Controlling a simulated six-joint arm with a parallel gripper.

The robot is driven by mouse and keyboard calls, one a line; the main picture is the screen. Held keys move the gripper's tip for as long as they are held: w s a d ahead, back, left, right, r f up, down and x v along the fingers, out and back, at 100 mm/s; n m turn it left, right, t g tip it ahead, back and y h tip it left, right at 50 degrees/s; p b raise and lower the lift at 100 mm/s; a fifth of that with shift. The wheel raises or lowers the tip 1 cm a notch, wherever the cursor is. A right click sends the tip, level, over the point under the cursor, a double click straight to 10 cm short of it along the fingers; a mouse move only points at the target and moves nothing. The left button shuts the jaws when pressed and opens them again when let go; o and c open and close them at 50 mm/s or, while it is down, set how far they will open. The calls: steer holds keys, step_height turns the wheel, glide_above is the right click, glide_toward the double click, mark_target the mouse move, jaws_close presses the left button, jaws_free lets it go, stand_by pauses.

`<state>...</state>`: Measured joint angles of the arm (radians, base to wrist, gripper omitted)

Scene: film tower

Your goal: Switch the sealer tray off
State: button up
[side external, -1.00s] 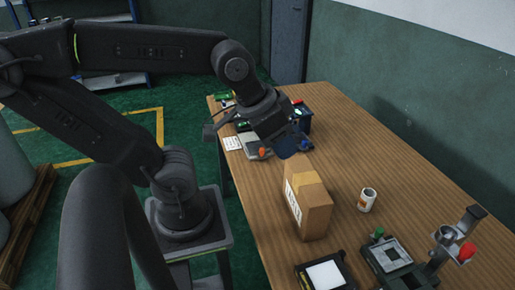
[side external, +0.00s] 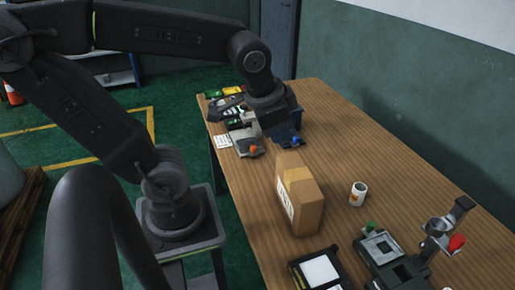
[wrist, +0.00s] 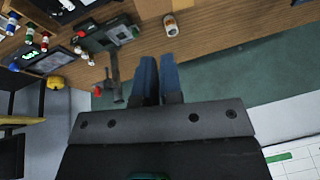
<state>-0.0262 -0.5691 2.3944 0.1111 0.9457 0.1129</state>
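No label shows which device is the sealer tray. One candidate is the dark device (side external: 385,252) at the front right of the table, with a pale plate, a green knob (side external: 370,226) and a red-knobbed lever arm (side external: 457,242). At the far end, a grey device (side external: 247,147) carries an orange knob, and a blue knob (side external: 296,140) shows beside it. My gripper (wrist: 159,58) has two blue fingers lying together with nothing seen between them. In the side view it is over the far-end devices; whether its tips touch anything is unclear.
A cardboard box (side external: 305,205) stands mid-table. A black device with a white panel (side external: 318,270) is at the near edge. The right side of the table is mostly clear.

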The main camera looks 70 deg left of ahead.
mark_target(255, 150)
steer(key=w+a+f+m+g+y, duration=0.1)
steer(key=w+a+f, duration=0.1)
steer(key=w+a, duration=0.1)
steer(key=w+a+f+m+g+y, duration=0.1)
steer(key=w+a+m+g, duration=0.1)
steer(key=w+a, duration=0.1)
steer(key=w+a+f+m+g+y, duration=0.1)
steer(key=w+a+f+m, duration=0.1)
steer(key=a, duration=0.1)
steer(key=shift+w+f+g+y, duration=0.3)
steer(key=shift+w, duration=0.1)
jaws_close()
steer(key=w+a+f+m+g+y, duration=0.3)
steer(key=w+a+f+m, duration=0.2)
steer(key=a+f, duration=0.5)
steer(key=shift+w+f+m+g+y, duration=0.2)
steer(key=shift+w+m+g+y, duration=0.1)
steer(key=shift+w+m+g, duration=0.15)
steer(key=shift+a, duration=0.1)
steer(key=x, duration=2)
steer(key=shift+f, duration=0.1)
steer(key=a, duration=0.8)
